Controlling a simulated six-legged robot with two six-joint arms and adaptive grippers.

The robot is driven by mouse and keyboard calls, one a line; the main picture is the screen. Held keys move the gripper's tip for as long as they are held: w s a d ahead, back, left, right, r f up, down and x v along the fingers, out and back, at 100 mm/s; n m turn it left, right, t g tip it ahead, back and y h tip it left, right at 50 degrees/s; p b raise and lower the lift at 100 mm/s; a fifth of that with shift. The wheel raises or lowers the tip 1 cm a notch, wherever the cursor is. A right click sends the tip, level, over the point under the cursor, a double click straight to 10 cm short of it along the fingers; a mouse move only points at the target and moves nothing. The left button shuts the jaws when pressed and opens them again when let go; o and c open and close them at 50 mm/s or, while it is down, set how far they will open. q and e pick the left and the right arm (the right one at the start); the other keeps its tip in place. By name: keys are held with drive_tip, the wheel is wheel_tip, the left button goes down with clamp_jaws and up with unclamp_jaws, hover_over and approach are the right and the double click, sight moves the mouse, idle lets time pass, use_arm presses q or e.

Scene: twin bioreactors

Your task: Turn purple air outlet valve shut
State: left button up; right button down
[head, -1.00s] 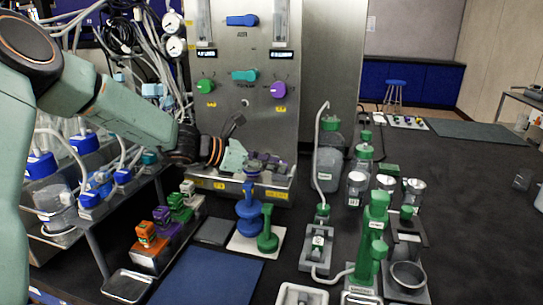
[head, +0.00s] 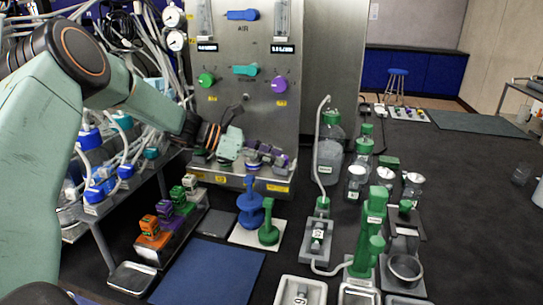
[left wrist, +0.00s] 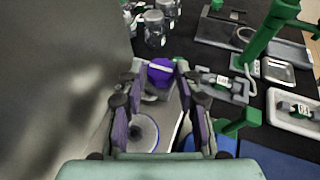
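A purple valve knob (left wrist: 160,70) with a pale stripe across its top shows in the left wrist view, just beyond and between my left fingertips. In the head view a purple valve (head: 281,162) is on the ledge at the foot of the steel panel, to the right of my left gripper (head: 232,146). My left gripper also shows in the left wrist view (left wrist: 161,78); its two fingers are apart with nothing held between them. Contact with the knob cannot be told. Another purple knob (head: 279,84) is higher on the panel. My right gripper is not in view.
The steel panel (head: 255,120) stands right behind the ledge. Tubed bottles (head: 330,150) stand to the right. A rack of small coloured blocks (head: 160,235) is left.

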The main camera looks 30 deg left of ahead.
use_arm(q)
drive_tip(key=o, duration=0.3)
drive_tip(key=shift+f, duration=0.1)
drive_tip(key=shift+s, duration=0.1)
drive_tip(key=v, duration=1.2)
